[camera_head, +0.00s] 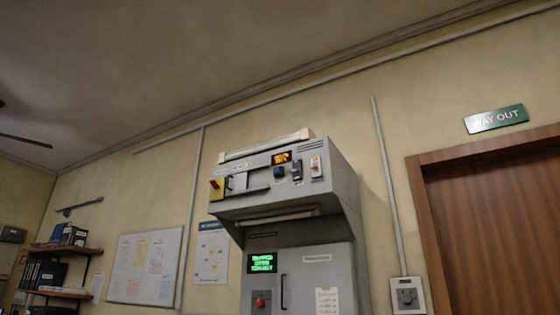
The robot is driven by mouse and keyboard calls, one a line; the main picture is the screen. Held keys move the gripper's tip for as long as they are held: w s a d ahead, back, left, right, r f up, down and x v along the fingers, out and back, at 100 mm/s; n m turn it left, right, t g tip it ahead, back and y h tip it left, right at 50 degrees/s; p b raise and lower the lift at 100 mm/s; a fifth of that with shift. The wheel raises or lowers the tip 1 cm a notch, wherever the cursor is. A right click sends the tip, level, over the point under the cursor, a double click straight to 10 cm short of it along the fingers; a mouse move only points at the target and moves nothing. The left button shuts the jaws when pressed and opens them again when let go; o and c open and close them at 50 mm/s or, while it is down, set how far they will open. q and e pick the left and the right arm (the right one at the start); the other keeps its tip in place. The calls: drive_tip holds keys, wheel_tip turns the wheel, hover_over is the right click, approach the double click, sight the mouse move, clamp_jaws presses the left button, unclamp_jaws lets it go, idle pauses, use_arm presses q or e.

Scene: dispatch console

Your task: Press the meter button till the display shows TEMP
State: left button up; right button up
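A grey console (345,195) stands against the wall in the middle of the head view. Its upper overhanging panel carries a small orange-lit display (282,157), whose text is too small to read. A dark blue button or knob (279,171) sits just below that display. Lower down, a green-lit display (261,262) shows several lines that I cannot read clearly. A red button (260,302) is below it. I cannot tell for sure which control is the meter button. Neither of my grippers is in view.
On the upper panel are a red and yellow switch (216,183) and a small device with a red mark (316,167). A brown door (495,235) is at the right, a wall box (408,296) beside it. Shelves with binders (62,252) are at the left.

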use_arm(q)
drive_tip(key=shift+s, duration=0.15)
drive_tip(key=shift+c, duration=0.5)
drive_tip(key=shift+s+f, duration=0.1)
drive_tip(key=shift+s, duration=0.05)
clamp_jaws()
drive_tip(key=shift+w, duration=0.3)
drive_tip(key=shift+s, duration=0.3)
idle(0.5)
